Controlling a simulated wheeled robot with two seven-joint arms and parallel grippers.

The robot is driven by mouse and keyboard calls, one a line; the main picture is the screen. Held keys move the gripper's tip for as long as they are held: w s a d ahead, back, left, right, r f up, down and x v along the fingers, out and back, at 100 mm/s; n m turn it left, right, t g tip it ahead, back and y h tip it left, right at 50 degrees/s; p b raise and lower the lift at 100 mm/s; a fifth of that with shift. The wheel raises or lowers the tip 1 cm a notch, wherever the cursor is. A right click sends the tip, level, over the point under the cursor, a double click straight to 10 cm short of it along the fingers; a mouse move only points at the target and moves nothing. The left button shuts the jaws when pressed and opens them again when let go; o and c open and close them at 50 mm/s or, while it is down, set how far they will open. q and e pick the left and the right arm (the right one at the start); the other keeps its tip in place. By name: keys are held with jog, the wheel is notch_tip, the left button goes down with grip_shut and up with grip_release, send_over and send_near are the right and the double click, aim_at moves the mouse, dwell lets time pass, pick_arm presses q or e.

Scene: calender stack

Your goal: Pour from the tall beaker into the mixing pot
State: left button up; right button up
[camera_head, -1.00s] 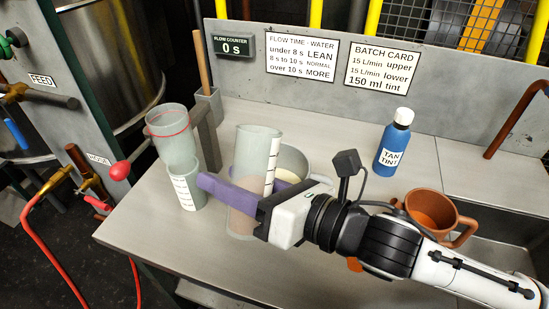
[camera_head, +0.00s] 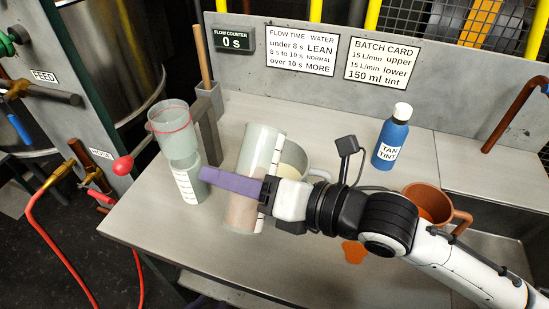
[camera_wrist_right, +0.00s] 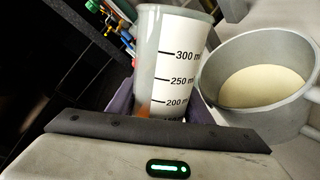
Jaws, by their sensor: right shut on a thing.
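The tall beaker (camera_head: 254,150) is clear with a graduated scale and a pinkish-tan liquid low inside. It leans with its top to the right, towards the mixing pot (camera_head: 297,158). My right gripper (camera_head: 225,182) is shut on the beaker, its purple fingers around the middle. The wrist view shows the beaker (camera_wrist_right: 172,55) marked 200 to 300 ml and the grey pot (camera_wrist_right: 220,85) beside it, holding cream liquid. No stream shows between them. The beaker hides part of the pot in the head view. Only a faint purple sliver of my left gripper (camera_head: 207,303) shows at the bottom edge.
A clear cup with a red ring (camera_head: 170,118) stands above a small graduated beaker (camera_head: 188,186) at left. A blue TAN TINT bottle (camera_head: 391,140) and a brown mug (camera_head: 428,203) stand at right. An orange patch (camera_head: 354,252) lies on the bench. The front left bench is clear.

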jog(key=shift+s+f+m, duration=0.15)
jog(key=shift+f+m, duration=0.15)
jog(key=shift+f, duration=0.05)
jog(key=shift+s+a+f+m+g, duration=0.1)
jog(key=shift+s+f+m+g, duration=0.1)
jog(key=shift+f+m+g, duration=0.5)
dwell(0.5)
jog(key=shift+f, duration=0.1)
jog(key=shift+m, duration=0.3)
jog(key=shift+s+p, duration=0.1)
jog(key=shift+p, duration=0.35)
jog(key=shift+m+p, duration=0.35)
jog(key=shift+m, duration=0.05)
jog(key=shift+w+r+m+g+p, duration=0.3)
jog(key=shift+w+r+p, duration=0.1)
jog(key=shift+p, duration=0.15)
jog(key=shift+r+p, duration=0.2)
jog(key=shift+p, duration=0.15)
jog(key=shift+w+r+m, duration=0.1)
jog(key=shift+r+m, duration=0.2)
jog(key=shift+m, duration=0.2)
dwell(0.7)
